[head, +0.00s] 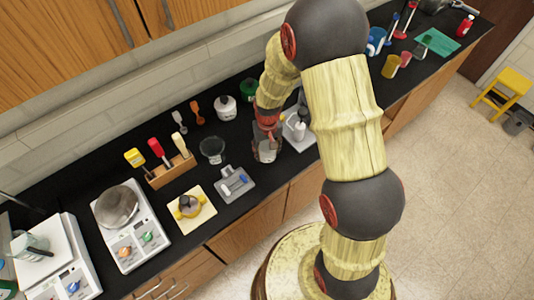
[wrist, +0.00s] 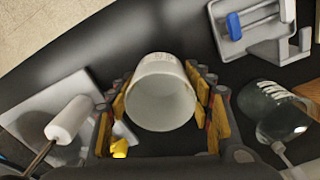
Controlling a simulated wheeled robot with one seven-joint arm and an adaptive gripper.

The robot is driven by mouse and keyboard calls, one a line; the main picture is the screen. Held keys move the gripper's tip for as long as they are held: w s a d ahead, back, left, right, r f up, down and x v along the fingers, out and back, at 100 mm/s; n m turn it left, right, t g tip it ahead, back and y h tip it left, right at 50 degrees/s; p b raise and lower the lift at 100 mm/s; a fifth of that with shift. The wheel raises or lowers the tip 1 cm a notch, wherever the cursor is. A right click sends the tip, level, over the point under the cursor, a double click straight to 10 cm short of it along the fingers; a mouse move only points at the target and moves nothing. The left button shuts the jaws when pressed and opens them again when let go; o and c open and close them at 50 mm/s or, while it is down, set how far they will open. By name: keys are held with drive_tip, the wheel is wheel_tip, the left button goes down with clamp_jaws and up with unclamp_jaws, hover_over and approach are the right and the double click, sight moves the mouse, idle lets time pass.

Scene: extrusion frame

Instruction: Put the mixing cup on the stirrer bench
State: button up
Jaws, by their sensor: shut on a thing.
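The mixing cup (wrist: 160,92), a plain whitish cup, sits between the yellow-padded fingers of my gripper (wrist: 160,108) in the wrist view, its open mouth facing the camera. My gripper (head: 266,134) is shut on it. In the head view the cup (head: 266,153) shows below the fingers, over the black counter; whether it touches the counter is unclear. Two white knobbed units with round or square tops, one under a grey bowl (head: 117,206) and one at far left (head: 70,288), look like stirrers. I cannot tell which thing is the stirrer bench.
A grey tray (head: 235,184) with a blue-handled item and a dark glass vessel (head: 212,150) stand left of the cup. A pale plate (wrist: 40,112) with a white roller-like piece lies on the other side. A wooden rack (head: 171,171) and yellow board (head: 190,209) are farther left.

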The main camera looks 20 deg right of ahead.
sight(267, 150)
drive_tip(key=shift+w+f, duration=0.25)
drive_tip(key=shift+f, duration=0.05)
drive_tip(key=shift+w+f+p, duration=0.1)
drive_tip(key=shift+f+p, duration=0.2)
drive_tip(key=shift+f, duration=1.35)
drive_tip(key=shift+f, duration=0.2)
drive_tip(key=o, duration=0.9)
drive_tip(key=shift+r, duration=0.15)
